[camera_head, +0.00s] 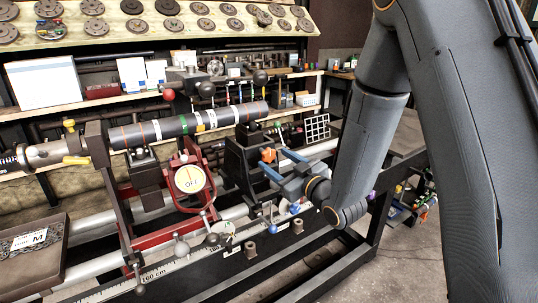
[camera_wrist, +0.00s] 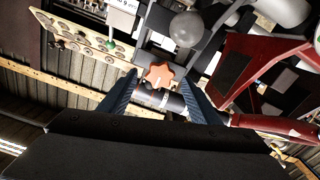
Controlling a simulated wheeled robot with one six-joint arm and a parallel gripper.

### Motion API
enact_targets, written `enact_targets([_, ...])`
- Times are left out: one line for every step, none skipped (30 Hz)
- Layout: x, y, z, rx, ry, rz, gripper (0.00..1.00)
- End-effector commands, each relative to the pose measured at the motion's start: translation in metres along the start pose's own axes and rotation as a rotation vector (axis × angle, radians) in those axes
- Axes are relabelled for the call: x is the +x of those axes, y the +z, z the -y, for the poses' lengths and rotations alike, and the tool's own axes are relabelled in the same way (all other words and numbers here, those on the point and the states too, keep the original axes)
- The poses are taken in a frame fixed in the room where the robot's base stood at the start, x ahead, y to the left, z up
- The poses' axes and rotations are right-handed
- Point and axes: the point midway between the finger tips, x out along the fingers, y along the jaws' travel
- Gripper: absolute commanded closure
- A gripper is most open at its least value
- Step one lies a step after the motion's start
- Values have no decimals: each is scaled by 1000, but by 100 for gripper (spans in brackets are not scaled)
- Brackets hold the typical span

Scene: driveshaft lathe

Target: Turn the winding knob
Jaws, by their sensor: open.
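The winding knob (camera_head: 268,155) is a small orange star-shaped knob on the dark tailstock-like block (camera_head: 236,163) at the right end of the shaft. In the wrist view the orange knob (camera_wrist: 158,76) shows its lobed face, centred between my two blue fingers. My gripper (camera_head: 272,158) is open, its fingers pointing left at the knob, one on each side. In the wrist view my gripper (camera_wrist: 159,80) has visible gaps between both fingers and the knob. I cannot tell whether the tips reach past the knob's face.
A long dark shaft (camera_head: 180,125) with coloured bands lies across the lathe. A red stand with a round dial gauge (camera_head: 190,179) stands left of my gripper. Small levers with ball ends rise from the rail (camera_head: 170,268) below. Shelves with boxes are behind.

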Motion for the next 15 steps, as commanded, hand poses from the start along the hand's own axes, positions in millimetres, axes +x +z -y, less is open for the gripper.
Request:
enact_targets([8,-1,1,0,-2,-1,43])
enact_targets([13,-1,1,0,-2,-1,43])
enact_targets([19,-1,1,0,-3,0,43])
enact_targets([23,-1,1,0,-2,0,43])
enact_targets([27,-1,0,0,-1,0,43])
enact_targets([31,0,0,0,0,0,43])
enact_targets([34,0,0,0,0,0,43])
enact_targets([37,0,0,0,-1,1,43])
enact_targets([40,0,0,0,-1,1,43])
enact_targets([41,0,0,0,-1,1,43])
enact_targets([43,0,0,0,-1,1,43])
enact_targets([44,0,0,0,-1,1,43])
enact_targets([45,0,0,0,-1,1,43])
enact_targets([45,0,0,0,0,1,43])
enact_targets([45,0,0,0,0,2,43])
